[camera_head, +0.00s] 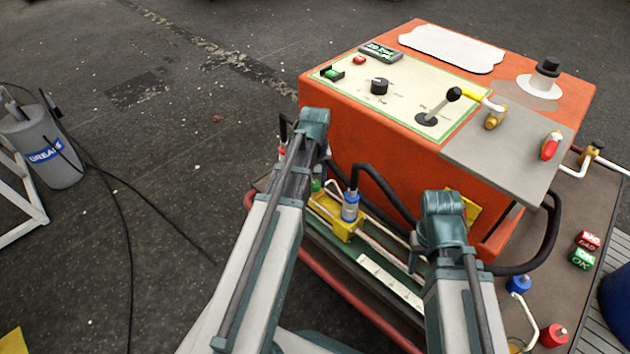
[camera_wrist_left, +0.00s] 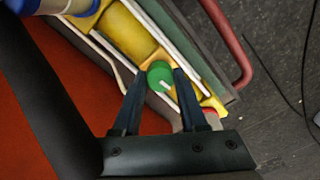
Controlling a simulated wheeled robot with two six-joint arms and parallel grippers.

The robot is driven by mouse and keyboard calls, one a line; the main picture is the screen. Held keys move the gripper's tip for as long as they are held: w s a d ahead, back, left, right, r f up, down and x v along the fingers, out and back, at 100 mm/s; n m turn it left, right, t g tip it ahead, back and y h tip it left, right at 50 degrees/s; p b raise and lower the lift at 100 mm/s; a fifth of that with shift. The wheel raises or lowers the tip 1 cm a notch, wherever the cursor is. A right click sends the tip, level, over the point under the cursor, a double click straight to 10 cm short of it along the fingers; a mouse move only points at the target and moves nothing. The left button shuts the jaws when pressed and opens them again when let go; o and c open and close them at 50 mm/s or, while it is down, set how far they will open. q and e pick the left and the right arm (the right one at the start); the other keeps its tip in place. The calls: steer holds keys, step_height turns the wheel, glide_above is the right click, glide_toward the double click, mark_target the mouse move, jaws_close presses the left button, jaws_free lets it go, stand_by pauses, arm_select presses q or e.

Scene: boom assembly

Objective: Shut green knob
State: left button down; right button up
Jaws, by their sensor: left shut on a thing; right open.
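The green knob (camera_wrist_left: 158,73) is a small round cap with a white mark, set on the yellow valve body (camera_wrist_left: 128,35). In the left wrist view my left gripper (camera_wrist_left: 160,80) has one finger on each side of the knob and is shut on it. In the head view a bit of the green knob (camera_head: 316,185) shows beside my left arm, low at the front of the orange cabinet (camera_head: 400,165). My left fingertips are hidden there. My right gripper (camera_head: 418,246) is open at the cabinet's front right; its fingers are mostly hidden by its wrist.
A blue-topped fitting (camera_head: 350,206) and a black hose (camera_head: 378,178) are close to the right of the knob. A red rail (camera_wrist_left: 232,58) runs along the base edge. The cabinet top carries a lever (camera_head: 440,106) and a black knob (camera_head: 379,86).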

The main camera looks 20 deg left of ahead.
mark_target(315, 183)
arm_select(q)
steer(key=shift+m, duration=0.7)
steer(key=shift+c, duration=2.2)
jaws_free()
steer(key=shift+r, duration=0.1)
step_height(315, 183, up, 14)
steer(key=p, duration=1.3)
steer(key=shift+f+p, duration=0.2)
steer(key=shift+p, duration=0.2)
